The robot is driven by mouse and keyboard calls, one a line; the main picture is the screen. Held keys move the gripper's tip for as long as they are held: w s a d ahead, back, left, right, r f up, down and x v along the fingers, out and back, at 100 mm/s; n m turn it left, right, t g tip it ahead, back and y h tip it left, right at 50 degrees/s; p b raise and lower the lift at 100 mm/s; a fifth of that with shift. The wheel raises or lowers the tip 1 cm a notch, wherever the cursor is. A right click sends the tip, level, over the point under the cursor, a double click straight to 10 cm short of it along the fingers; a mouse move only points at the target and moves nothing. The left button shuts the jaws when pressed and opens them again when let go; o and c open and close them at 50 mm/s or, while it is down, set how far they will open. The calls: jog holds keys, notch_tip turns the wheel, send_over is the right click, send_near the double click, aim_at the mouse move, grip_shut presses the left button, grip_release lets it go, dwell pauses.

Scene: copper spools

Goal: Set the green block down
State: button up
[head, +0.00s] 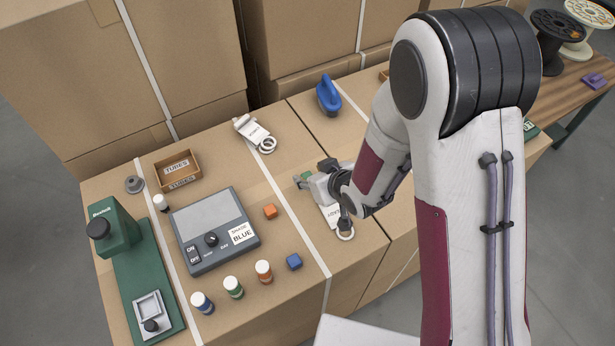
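The green block (307,176) shows as a small green patch at the fingertips of my gripper (303,181). My gripper appears shut on it, and the fingers hide most of it. The gripper is right of the orange block, over or just above the cardboard top. I cannot tell whether the green block touches that surface. The orange block (270,211) lies beside the grey control box. The blue block (294,262) lies nearer the front, right of the orange-labelled bottle.
A grey control box (200,253) labelled BLUE, a green device (133,262), a TUBES box (194,169) and several small bottles (233,287) stand on the cartons (300,236). A white tagged item (331,214) lies beneath my wrist. A blue-handled tool (328,97) stands behind.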

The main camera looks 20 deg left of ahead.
aim_at(306, 174)
jog(key=shift+x, duration=1.6)
jog(key=shift+d, duration=0.1)
jog(key=c, duration=1)
jog(key=shift+r, duration=0.1)
jog(key=shift+r, duration=4.9)
